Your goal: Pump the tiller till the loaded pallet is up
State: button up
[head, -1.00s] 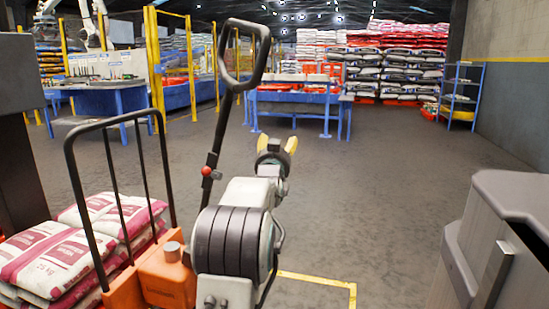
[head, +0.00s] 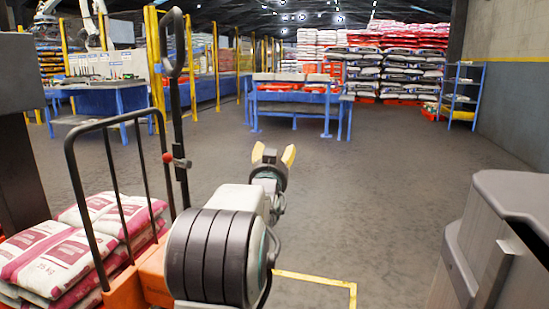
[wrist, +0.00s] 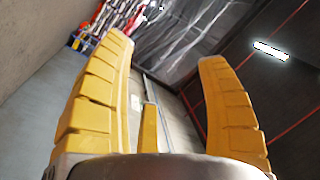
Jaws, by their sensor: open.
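The tiller (head: 178,120) of the orange pallet truck (head: 130,290) stands nearly upright, its black loop handle at the top and a red knob on its shaft. Sacks (head: 60,265) in pink and white lie stacked behind the truck's black frame at the lower left. The pallet under them is out of view, so I cannot tell its height. My gripper (head: 273,154) is open and empty, apart from the tiller and to its right in the head view. Its yellow fingers show spread in the wrist view (wrist: 165,65), with nothing between them.
Blue work tables (head: 98,97) stand at the back left by yellow fence posts. Another blue table (head: 295,100) stands at the centre back, before tall sack stacks (head: 400,70). A blue shelf (head: 460,95) is at the right wall. The floor (head: 390,190) between is clear.

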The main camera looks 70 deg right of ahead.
jog(key=shift+w+r, duration=0.1)
dwell(0.5)
jog(key=w+a+r+n+t+y+p, duration=0.3)
jog(key=w+a+r+n+y+p, duration=0.1)
jog(key=w+a+p, duration=0.5)
jog(key=w+a+r+n+t+y+p, duration=0.2)
jog(key=w+a+r+n+y+p, duration=0.3)
jog(key=w+a, duration=0.65)
jog(key=w+a+r+n+y+p, duration=0.15)
jog(key=a+n+y+p, duration=0.25)
jog(key=a+p, duration=0.95)
jog(key=s+a+r+n+g+y+p, duration=0.2)
jog(key=s+a+n+p, duration=0.3)
jog(key=a, duration=0.7)
jog(key=s+a+r+n+g+y+p, duration=0.2)
jog(key=s+a+p, duration=0.4)
jog(key=s+a, duration=0.3)
jog(key=shift+s+a+r+n+g+y, duration=0.4)
jog(key=shift+a+n+y, duration=0.8)
jog(key=shift+a, duration=0.9)
jog(key=shift+w+f, duration=0.1)
jog(key=shift+w, duration=0.05)
